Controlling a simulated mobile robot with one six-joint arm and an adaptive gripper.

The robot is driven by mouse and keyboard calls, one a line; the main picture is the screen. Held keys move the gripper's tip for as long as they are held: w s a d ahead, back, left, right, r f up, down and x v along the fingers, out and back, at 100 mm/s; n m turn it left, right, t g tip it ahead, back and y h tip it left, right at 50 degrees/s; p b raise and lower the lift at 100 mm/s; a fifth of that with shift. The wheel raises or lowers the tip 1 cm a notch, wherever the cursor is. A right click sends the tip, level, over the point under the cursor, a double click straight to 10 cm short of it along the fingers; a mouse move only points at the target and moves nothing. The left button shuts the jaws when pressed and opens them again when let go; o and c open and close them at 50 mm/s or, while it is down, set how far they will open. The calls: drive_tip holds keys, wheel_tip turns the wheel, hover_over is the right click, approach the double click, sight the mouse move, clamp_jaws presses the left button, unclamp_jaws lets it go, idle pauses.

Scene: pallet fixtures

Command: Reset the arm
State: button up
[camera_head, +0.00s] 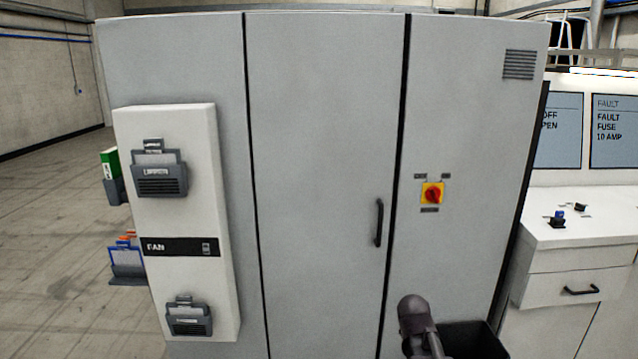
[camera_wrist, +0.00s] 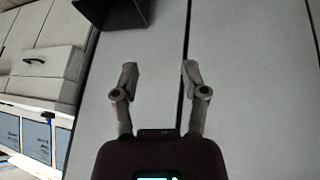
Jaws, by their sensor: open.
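My gripper (camera_wrist: 158,80) shows in the wrist view with its two fingers apart and nothing between them. In the head view, a dark rounded part of my arm (camera_head: 416,318) shows at the bottom, in front of the cabinet's right part. My fingers cannot be made out in that view.
The cabinet has a black handle (camera_head: 379,223) and a red-yellow rotary switch (camera_head: 432,193). A black bin (camera_head: 472,342) stands at the lower right. A white drawer unit (camera_head: 572,270) with fault screens (camera_head: 613,130) is at right. Open floor (camera_head: 50,230) lies left.

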drive_tip(key=s+a+f+g+y, duration=0.1)
drive_tip(key=s+a+g, duration=0.1)
drive_tip(key=s+a, duration=0.2)
drive_tip(key=s+a+f+n+g+y, duration=0.1)
drive_tip(key=s+a+g, duration=0.2)
drive_tip(key=s, duration=0.7)
drive_tip(key=shift+s+a+f+n+y, duration=0.2)
drive_tip(key=shift+a+n+y, duration=0.1)
drive_tip(key=shift+a, duration=0.55)
drive_tip(key=shift+w, duration=0.1)
